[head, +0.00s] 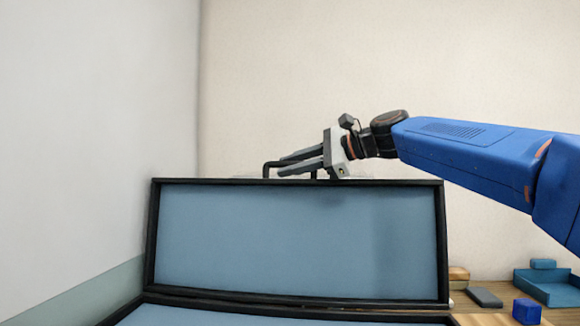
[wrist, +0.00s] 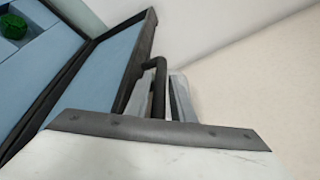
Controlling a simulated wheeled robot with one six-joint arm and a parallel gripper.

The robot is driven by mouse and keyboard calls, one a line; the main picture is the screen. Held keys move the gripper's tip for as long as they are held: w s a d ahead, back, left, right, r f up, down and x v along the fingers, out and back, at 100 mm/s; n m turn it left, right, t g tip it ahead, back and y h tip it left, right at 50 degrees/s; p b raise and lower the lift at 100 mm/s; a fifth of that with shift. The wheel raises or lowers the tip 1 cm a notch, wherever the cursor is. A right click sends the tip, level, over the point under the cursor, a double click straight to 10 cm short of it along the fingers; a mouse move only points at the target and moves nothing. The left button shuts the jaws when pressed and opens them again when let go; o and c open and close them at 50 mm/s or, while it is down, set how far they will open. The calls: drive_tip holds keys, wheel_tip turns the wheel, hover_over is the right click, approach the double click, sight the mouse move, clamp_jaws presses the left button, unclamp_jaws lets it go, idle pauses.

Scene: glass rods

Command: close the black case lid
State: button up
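The black case lid (head: 300,240) stands raised, its blue lining facing me in the head view; its edge also shows in the wrist view (wrist: 137,62). A black bar handle (head: 267,168) sticks out from the lid's top edge. The open case (head: 290,316) shows only as a strip at the bottom of the head view. My gripper (head: 282,166) is at the lid's top edge. In the wrist view the handle (wrist: 159,88) runs between its two fingers, with a gap visible on the right side. The fingers look apart, not closed on the handle.
A green object (wrist: 12,27) sits inside the case at the wrist view's upper left. On the wooden table at right are a blue cube (head: 527,311), a blue tray (head: 552,290), a dark slab (head: 484,298) and a wooden block (head: 458,275). A wall stands left.

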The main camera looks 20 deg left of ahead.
drive_tip(key=shift+a, duration=0.1)
clamp_jaws()
drive_tip(key=shift+s, duration=0.1)
